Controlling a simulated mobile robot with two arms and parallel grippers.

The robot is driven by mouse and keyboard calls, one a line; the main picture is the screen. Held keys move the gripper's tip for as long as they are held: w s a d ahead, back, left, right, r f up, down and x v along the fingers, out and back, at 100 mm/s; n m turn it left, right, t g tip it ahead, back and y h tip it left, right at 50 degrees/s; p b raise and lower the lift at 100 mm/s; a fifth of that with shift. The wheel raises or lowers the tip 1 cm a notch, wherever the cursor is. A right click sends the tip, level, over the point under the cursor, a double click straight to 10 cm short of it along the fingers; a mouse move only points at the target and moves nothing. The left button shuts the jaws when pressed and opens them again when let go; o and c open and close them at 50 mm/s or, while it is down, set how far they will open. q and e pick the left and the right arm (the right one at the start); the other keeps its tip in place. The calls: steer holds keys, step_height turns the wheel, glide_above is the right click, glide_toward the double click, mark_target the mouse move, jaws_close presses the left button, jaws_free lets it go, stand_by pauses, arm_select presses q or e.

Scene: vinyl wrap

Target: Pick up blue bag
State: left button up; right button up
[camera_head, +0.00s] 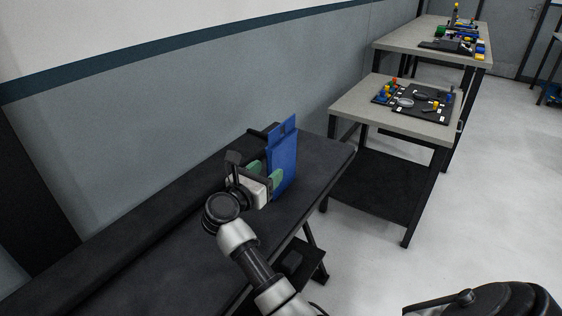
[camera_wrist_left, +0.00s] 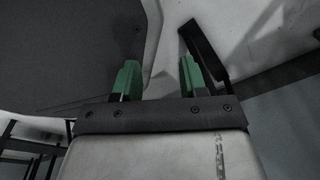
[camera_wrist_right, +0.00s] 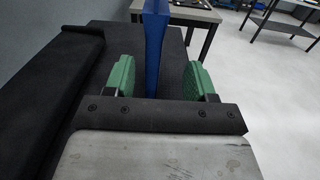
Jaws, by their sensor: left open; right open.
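The blue bag (camera_head: 283,158) stands upright on the dark bench by the wall. It is flat and tall, with a narrower top. My right gripper (camera_head: 264,174) is open at the near side of the bag. In the right wrist view the bag (camera_wrist_right: 155,45) rises between the two green fingers of my right gripper (camera_wrist_right: 158,76), with a gap on each side. The bag's lower edge is hidden behind the gripper's crossbar there. My left gripper (camera_wrist_left: 160,76) is open and empty in its wrist view, away from the bag.
The dark bench (camera_head: 165,262) has a raised ledge along the wall. A grey-topped table (camera_head: 350,101) beyond it holds a black board with small coloured parts. Another table (camera_head: 398,38) with coloured items stands farther back. Light floor (camera_head: 480,200) is clear at right.

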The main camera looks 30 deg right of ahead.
mark_target(277, 157)
steer(key=shift+w+d, duration=0.4)
steer(key=shift+d, duration=0.2)
steer(key=p+x, duration=0.1)
steer(key=x, duration=0.3)
steer(key=shift+w+d+r, duration=0.15)
steer(key=shift+w+r, duration=0.05)
steer(key=shift+w, duration=0.1)
steer(key=shift+w+d+f, duration=0.1)
steer(key=shift+w+d, duration=0.05)
steer(key=shift+d, duration=0.15)
arm_select(q)
steer(key=shift+s+d+r, duration=0.3)
steer(key=shift+d+r, duration=0.1)
steer(key=shift+r, duration=0.25)
arm_select(e)
steer(key=shift+a, duration=0.1)
steer(key=c, duration=1)
arm_select(q)
steer(key=shift+s+a, duration=0.1)
steer(key=shift+s, duration=0.1)
arm_select(e)
jaws_close()
